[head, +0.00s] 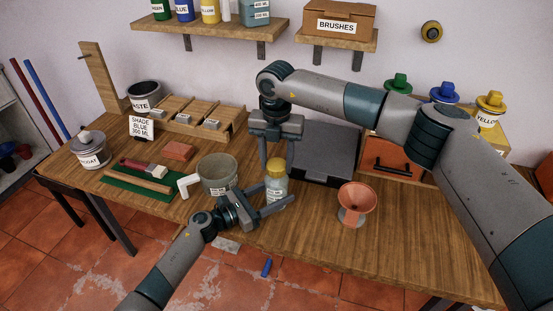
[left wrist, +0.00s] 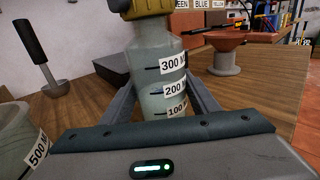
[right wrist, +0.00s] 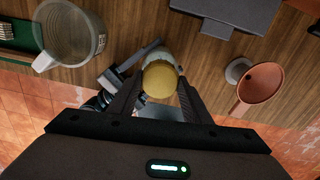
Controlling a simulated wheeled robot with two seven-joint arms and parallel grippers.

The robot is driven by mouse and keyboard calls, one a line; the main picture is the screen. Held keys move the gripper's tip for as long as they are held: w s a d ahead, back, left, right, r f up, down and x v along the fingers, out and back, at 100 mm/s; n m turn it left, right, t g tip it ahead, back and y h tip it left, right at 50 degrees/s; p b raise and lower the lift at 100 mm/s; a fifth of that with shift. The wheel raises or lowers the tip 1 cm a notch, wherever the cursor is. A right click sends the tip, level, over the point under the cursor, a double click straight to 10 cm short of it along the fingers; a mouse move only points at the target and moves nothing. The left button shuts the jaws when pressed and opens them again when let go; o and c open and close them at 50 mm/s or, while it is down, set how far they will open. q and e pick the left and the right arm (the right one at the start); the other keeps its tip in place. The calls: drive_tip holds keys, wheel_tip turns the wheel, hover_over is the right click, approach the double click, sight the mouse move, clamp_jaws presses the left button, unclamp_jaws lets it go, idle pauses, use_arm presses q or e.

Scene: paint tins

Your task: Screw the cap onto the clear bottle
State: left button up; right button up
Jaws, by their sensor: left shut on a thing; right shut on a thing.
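The clear bottle (head: 279,188) stands upright near the table's front edge. In the left wrist view the bottle (left wrist: 160,77) shows printed volume marks and looks nearly clear inside. My left gripper (head: 281,203) is shut on the bottle's body from the front left. The yellow cap (head: 276,167) sits on top of the bottle. My right gripper (head: 275,170) comes from above and is shut on the cap, which also shows between its fingers in the right wrist view (right wrist: 159,80). I cannot tell how far the cap is turned onto the neck.
A measuring jug (head: 217,175) stands close left of the bottle, and an orange funnel (head: 356,200) stands to the right. A dark grey flat box (head: 325,155) lies behind. The table front between bottle and funnel is clear.

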drive_tip(key=shift+f, duration=0.55)
idle(0.7)
drive_tip(key=m, duration=0.5)
drive_tip(key=shift+m, duration=0.3)
drive_tip(key=m, duration=0.4)
drive_tip(key=shift+w+a, duration=0.1)
drive_tip(key=m, duration=0.4)
drive_tip(key=shift+m, duration=0.4)
drive_tip(key=m, duration=0.5)
drive_tip(key=shift+m, duration=0.4)
drive_tip(key=o, duration=1)
